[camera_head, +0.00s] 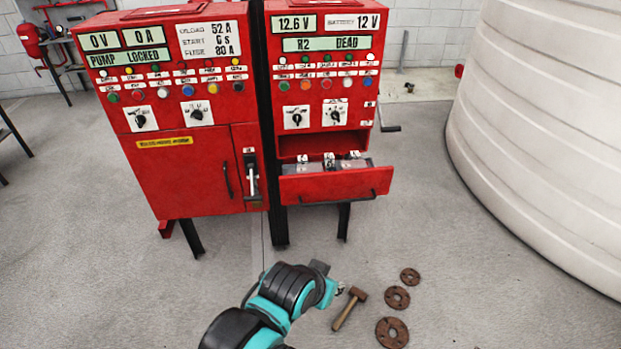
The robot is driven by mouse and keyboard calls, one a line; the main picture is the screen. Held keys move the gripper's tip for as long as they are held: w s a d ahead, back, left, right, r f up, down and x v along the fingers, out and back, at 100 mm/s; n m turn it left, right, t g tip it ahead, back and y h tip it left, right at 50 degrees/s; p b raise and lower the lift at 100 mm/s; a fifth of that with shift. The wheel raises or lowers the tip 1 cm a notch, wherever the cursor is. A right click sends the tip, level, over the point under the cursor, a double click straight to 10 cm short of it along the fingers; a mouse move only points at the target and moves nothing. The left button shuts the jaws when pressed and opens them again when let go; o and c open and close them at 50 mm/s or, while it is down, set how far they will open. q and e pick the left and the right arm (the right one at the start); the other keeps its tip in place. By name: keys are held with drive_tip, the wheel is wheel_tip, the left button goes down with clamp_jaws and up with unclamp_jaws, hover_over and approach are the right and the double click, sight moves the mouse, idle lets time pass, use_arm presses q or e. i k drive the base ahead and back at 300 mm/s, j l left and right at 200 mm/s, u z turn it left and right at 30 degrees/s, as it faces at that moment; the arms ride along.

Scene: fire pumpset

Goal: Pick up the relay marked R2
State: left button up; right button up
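The right red cabinet has an open drawer (337,184) with several small pale relays inside. Relays show at the drawer's left (302,166), middle (329,162) and right (354,160). Their white labels are too small to read surely, so I cannot tell which is R2. The cabinet's display (326,44) reads "R2 DEAD". A teal and black arm, seemingly my left, comes in from the bottom left of centre. Its gripper (328,278) is over the floor in front of the drawer, well apart from it. Its fingers are too unclear to judge. My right gripper is out of view.
The left red cabinet (188,165) stands beside the right one. A mallet (349,308) and rusty flanges (396,298) lie on the floor right of my arm. A large white tank (545,140) fills the right side. The floor before the cabinets is otherwise clear.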

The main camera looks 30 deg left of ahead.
sight(329, 158)
drive_tip(key=k+j+u, duration=0.1)
drive_tip(key=u, duration=0.65)
